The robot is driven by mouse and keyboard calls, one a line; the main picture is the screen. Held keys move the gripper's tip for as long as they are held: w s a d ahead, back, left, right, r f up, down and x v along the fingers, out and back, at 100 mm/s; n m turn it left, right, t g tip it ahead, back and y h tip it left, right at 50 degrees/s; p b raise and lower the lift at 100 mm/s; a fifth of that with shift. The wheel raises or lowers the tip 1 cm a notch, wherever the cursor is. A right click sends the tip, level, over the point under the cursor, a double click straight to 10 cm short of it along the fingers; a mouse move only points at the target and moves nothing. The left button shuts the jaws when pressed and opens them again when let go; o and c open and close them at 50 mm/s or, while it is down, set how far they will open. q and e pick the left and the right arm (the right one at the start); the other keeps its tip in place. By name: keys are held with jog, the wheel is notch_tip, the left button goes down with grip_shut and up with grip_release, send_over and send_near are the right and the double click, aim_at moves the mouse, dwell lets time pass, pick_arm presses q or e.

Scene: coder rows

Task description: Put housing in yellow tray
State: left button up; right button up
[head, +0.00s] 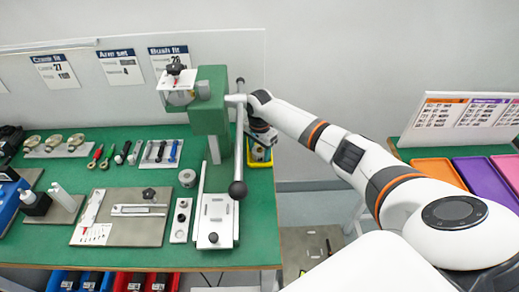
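A small yellow tray (269,162) sits at the right edge of the green bench, partly hidden behind the press and my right gripper. A small grey metal part (258,153), which may be the housing, shows inside the tray's outline just below my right gripper (262,141). The dark gripper points down over the tray. I cannot tell whether its fingers touch the part, or whether they are open or shut. Another round grey metal part (187,177) stands on the bench left of the press. My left gripper is not in view.
A green press (211,112) with a long lever (239,150) stands close left of my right gripper. Fixture plates and hand tools cover the bench (262,225) to the left. Orange (438,171) and purple (486,180) trays lie on another table at right.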

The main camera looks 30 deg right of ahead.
jog(key=shift+r, duration=0.1)
notch_tip(320, 180, up, 12)
dwell(0.5)
dwell(0.4)
